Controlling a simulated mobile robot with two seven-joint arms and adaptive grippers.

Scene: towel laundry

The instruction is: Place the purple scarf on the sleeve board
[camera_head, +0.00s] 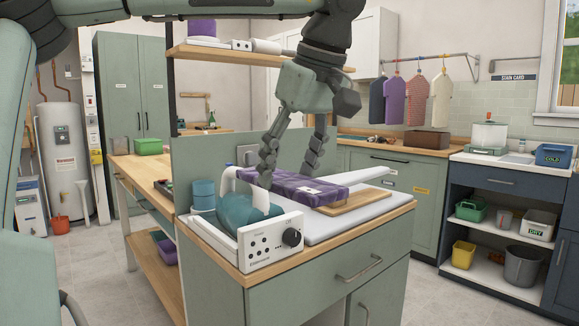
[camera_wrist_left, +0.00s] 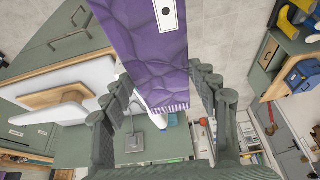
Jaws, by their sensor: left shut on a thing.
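The white-topped sleeve board (camera_head: 368,178) with a wooden base is behind and below the scarf, on the counter. In the left wrist view the sleeve board (camera_wrist_left: 70,82) is left of the scarf. Whether the scarf touches it I cannot tell. My right gripper is not in view.
A teal iron (camera_head: 240,212) on a white steam station (camera_head: 272,243) stands at the counter's left front, close to my left gripper. A white pad (camera_head: 340,224) covers the counter top. A shelf (camera_head: 250,52) is above, and shirts (camera_head: 417,98) hang behind.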

